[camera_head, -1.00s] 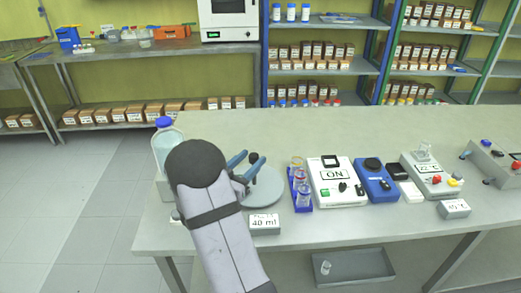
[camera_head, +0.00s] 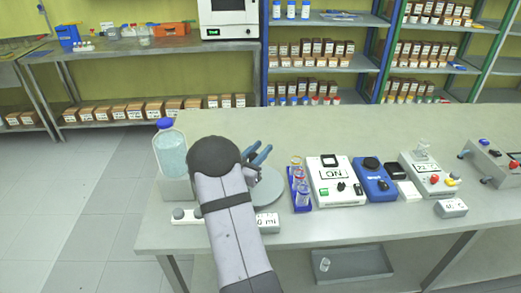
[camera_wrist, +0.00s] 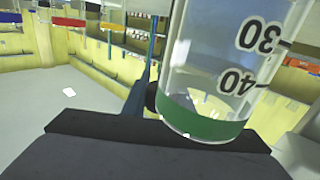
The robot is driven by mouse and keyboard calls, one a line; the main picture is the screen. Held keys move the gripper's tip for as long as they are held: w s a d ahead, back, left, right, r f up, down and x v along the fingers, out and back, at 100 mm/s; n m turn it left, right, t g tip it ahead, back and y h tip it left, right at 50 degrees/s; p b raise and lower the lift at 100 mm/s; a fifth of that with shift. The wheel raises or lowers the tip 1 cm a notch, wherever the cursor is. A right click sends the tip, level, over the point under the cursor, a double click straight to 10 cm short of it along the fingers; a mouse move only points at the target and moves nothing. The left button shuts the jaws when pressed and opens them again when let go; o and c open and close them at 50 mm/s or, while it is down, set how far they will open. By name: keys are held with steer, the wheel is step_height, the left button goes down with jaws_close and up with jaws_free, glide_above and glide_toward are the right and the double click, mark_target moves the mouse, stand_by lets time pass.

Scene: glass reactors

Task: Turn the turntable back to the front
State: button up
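The turntable is a round light-grey disc (camera_head: 268,193) on the bench. My arm covers its left part. My gripper (camera_head: 257,154) is above the disc's far side, with its blue fingers apart. In the wrist view, a clear graduated glass vessel (camera_wrist: 228,62) with marks 30 and 40 and a green band at its bottom is close in front of my gripper. A blue finger with a dark tip shows just left of the vessel; the other finger is hidden there. I cannot make out the vessel in the head view, where my arm may cover it.
A blue-capped bottle (camera_head: 171,152) stands left of my arm. A blue rack with vials (camera_head: 300,187) is just right of the disc. An "ON" device (camera_head: 336,180) and a blue device (camera_head: 375,179) follow. My arm partly covers a small "ml" sign (camera_head: 267,223). The back of the bench is clear.

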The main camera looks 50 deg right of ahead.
jaws_close()
steer(key=shift+w+n+t+b, duration=0.1)
steer(key=shift+n+t+b, duration=0.3)
steer(key=shift+t, duration=0.2)
steer(key=shift+w+a+f+n+t+y+b, duration=0.1)
steer(key=shift+w+n+t+y+b, duration=0.1)
steer(key=shift+n+t+y+b, duration=0.55)
steer(key=shift+w+a+n+t+y+b, duration=0.15)
steer(key=shift+n+t+b, duration=0.4)
steer(key=shift+t, duration=0.55)
steer(key=shift+w+f+n+t+y+b, duration=0.1)
steer(key=shift+w+n+t+y+b, duration=0.15)
steer(key=shift+n+t+y+b, duration=0.45)
steer(key=shift+w+a+r+n+t+y+b, duration=0.15)
steer(key=shift+n+t+y+b, duration=0.25)
steer(key=shift+n+t+y, duration=0.25)
steer(key=shift+w+a+f+n+t+y+b, duration=0.15)
steer(key=shift+n+t+y+b, duration=0.25)
steer(key=shift+t, duration=0.4)
steer(key=shift+w+a+r+n+t+y+b, duration=0.1)
steer(key=shift+w+n+t+y+b, duration=0.05)
steer(key=shift+n+t+y+b, duration=0.45)
steer(key=shift+a+t, duration=0.1)
steer(key=shift+t, duration=0.2)
steer(key=shift+w+a+r+n+t+y, duration=0.15)
steer(key=shift+n+t+y, duration=0.15)
steer(key=shift+n+y, duration=0.15)
steer(key=o, duration=0.7)
jaws_free()
